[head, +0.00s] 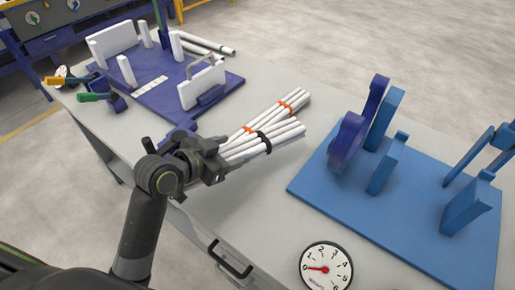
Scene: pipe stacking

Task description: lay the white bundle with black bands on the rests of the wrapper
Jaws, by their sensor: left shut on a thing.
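My left gripper (213,162) is shut on the near end of a white bundle with a black band (285,136). The bundle points away to the right over the grey table. I cannot tell how high it is above the table. The wrapper (400,218) stands to the right, a blue base with a purple-blue ring-like part (349,143) and several blue uprights, including a short rest (387,165). No bundle shows on it. The held bundle is left of the wrapper and apart from it. My right gripper is not in view.
A second white bundle with orange bands (258,119) lies just behind the held one, partly hidden. A purple fixture (160,112) with white plates stands at the back left, with white pipes (205,44) behind it. A round dial (326,268) is at the front edge.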

